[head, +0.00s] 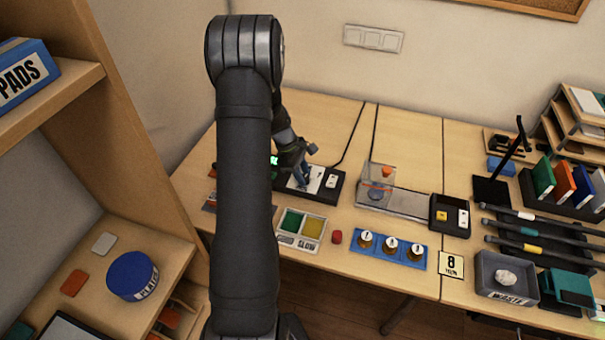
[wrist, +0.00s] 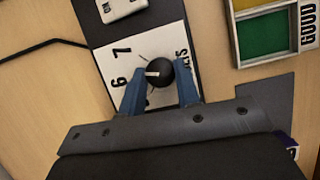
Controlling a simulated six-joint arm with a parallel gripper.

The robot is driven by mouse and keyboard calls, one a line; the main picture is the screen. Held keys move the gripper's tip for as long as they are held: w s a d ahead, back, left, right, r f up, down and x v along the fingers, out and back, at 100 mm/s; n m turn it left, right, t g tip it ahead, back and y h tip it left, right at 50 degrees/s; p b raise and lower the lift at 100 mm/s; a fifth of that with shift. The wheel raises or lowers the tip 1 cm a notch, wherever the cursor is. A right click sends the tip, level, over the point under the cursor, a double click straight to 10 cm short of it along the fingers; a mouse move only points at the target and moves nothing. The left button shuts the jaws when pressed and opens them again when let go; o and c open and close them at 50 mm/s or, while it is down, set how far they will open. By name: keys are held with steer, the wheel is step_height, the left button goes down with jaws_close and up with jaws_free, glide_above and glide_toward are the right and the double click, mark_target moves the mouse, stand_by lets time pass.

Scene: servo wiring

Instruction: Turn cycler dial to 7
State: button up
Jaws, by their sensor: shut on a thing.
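The cycler dial is a round black knob (wrist: 159,71) with a white pointer mark, on a white number plate (wrist: 112,62). The 7 and the 6 show to the left of the knob; the other marks are partly hidden. The pointer faces left, roughly toward the 6 and below the 7. My gripper (wrist: 160,76) has its two blue fingers on either side of the knob, shut on it. In the head view my gripper (head: 303,180) is over the black cycler box (head: 331,191) and hides the knob.
A white switch (head: 331,181) sits on the box's right end. A clear-walled device (head: 376,186) stands to the right.

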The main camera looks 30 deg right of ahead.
steer(key=m+y, duration=0.1)
steer(key=m, duration=0.2)
steer(key=m+g+y, duration=0.1)
steer(key=m, duration=0.2)
steer(key=shift+w+d, duration=0.1)
steer(key=shift+d, duration=0.05)
steer(key=shift+m, duration=0.3)
steer(key=o, duration=1)
steer(key=v, duration=1.7)
steer(key=shift+w+d+r, duration=0.15)
steer(key=shift+w, duration=0.1)
steer(key=x, duration=1.7)
steer(key=shift+s+f, duration=0.2)
steer(key=shift+s, duration=0.1)
